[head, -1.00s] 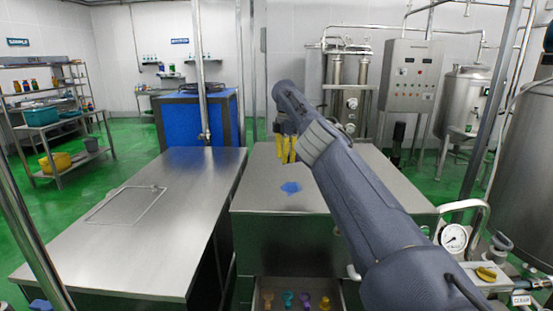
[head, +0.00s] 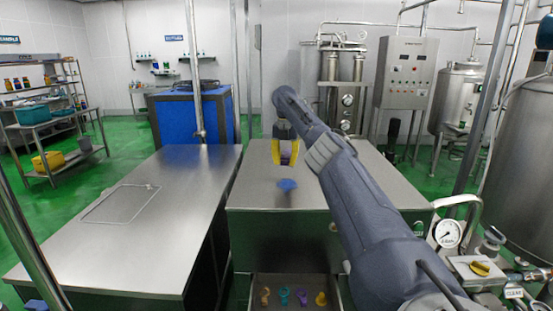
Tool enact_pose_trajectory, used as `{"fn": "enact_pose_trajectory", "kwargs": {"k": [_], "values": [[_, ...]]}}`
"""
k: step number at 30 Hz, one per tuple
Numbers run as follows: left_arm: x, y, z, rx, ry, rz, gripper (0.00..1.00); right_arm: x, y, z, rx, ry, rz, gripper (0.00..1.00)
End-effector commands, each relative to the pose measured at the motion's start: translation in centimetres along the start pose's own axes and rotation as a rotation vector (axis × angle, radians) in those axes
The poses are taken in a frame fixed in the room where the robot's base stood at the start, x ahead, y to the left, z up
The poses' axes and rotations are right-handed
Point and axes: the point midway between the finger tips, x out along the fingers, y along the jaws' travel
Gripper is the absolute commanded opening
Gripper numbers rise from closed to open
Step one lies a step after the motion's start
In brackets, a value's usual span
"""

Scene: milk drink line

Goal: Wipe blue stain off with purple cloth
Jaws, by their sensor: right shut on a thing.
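The blue stain (head: 287,184) is a small patch on the bare steel top of the middle cabinet (head: 251,192). My right gripper (head: 285,160) has yellow fingers and hangs just above and behind the stain in the head view. It is shut on a small dark purple thing (head: 286,158), which looks like the purple cloth and is mostly hidden between the fingers. The cloth appears apart from the stain. My left gripper is out of view.
An open drawer (head: 333,290) below the cabinet's front holds several coloured items. A long steel table (head: 165,235) stands to the left, its top clear. A pressure gauge (head: 447,233) and pipes stand at the right.

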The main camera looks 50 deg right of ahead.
Motion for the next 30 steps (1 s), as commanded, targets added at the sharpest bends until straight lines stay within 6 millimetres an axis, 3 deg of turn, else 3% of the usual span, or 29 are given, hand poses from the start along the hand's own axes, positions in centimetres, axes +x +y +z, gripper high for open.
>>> {"fn": "enact_pose_trajectory", "kwargs": {"k": [6,12,20,30], "values": [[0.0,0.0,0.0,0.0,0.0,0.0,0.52,0.2,-0.8,0.1,-0.297,0.0,0.002,0.01],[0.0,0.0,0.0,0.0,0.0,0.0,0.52,0.2,-1.0,0.1,-0.472,0.001,0.001,0.01],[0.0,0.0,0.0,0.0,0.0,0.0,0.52,0.6,-1.1,0.1,-0.551,0.002,0.001,0.01],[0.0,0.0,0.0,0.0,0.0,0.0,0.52,3.2,-1.1,0.1,-0.552,0.002,0.0,0.01]]}}
